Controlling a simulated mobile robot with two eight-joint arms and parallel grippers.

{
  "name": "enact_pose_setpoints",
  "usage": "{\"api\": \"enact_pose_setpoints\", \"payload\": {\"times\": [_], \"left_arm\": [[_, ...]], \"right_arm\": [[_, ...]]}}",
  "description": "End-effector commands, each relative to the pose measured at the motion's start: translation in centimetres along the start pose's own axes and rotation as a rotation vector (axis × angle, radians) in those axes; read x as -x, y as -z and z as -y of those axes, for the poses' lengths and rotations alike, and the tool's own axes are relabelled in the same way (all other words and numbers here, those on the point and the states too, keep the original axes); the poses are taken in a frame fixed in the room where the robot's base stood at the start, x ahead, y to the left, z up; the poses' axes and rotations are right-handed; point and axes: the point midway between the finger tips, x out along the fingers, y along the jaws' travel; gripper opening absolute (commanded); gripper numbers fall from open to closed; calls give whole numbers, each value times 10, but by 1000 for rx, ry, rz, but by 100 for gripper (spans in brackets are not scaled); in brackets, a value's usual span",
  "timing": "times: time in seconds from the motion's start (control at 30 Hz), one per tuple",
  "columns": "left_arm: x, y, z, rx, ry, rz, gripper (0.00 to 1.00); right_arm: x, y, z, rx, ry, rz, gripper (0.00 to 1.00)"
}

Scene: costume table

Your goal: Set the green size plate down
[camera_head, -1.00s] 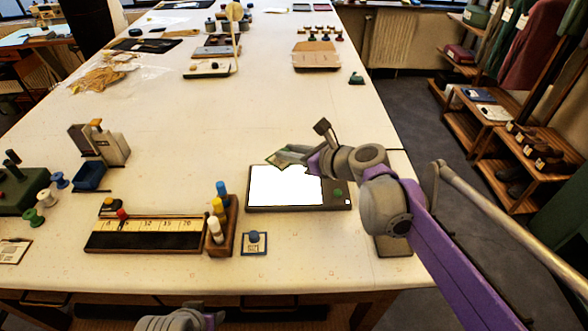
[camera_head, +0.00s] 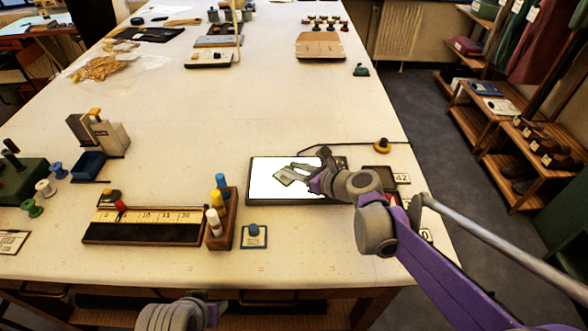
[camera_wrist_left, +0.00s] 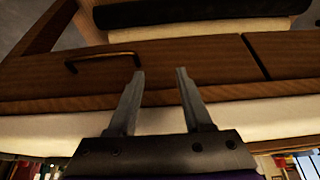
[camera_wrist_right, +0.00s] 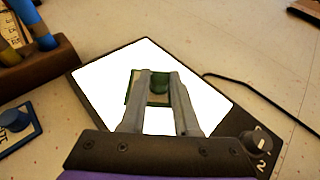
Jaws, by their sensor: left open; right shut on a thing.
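My right gripper (camera_head: 302,172) is shut on the green size plate (camera_head: 288,177), a small pale card with a green edge. In the right wrist view the plate (camera_wrist_right: 135,92) and its green knob (camera_wrist_right: 159,86) show between the fingertips. The plate is over the lit white face of the dark-framed light panel (camera_head: 262,185); I cannot tell whether it touches. My left gripper (camera_wrist_left: 160,74) is open and empty, low at the table's front edge.
Left of the panel stand a wooden marker holder (camera_head: 228,228), a dark ruler box (camera_head: 140,238) and a blue-knobbed plate (camera_head: 253,236). Number tags (camera_head: 402,179) and a yellow-knobbed item (camera_head: 381,146) lie to the right. A cable runs behind the panel.

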Motion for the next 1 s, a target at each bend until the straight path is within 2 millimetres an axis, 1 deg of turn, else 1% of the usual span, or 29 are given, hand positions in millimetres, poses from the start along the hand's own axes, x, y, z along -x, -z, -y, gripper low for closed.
{"api": "enact_pose_setpoints", "payload": {"times": [0.23, 0.27, 0.4, 0.43, 0.67, 0.77, 0.87, 1.0], "left_arm": [[-2, -1, 0, 0, 0, 1, 50], [-2, -1, 0, 0, 0, 1, 50], [-1, -1, 0, 0, 0, 1, 50], [-1, -1, 0, 0, 0, 1, 50], [-1, -1, 0, 0, 0, 1, 50], [1, 1, 0, 0, 0, 0, 50], [1, 0, 0, 0, 0, 0, 50], [1, 1, 0, 0, 0, -1, 50]], "right_arm": [[-1, 2, 0, 0, 0, 0, 0], [-1, 2, 0, 0, 0, 0, 31], [-1, 1, 0, 0, 0, 0, 56], [-1, 1, 0, 0, 0, 0, 60], [0, 1, 0, 0, 0, 0, 60], [1, -2, 0, 0, 0, 0, 60], [11, -1, 0, -1, 1, 0, 60], [38, -1, 0, -2, 3, 0, 60]]}}
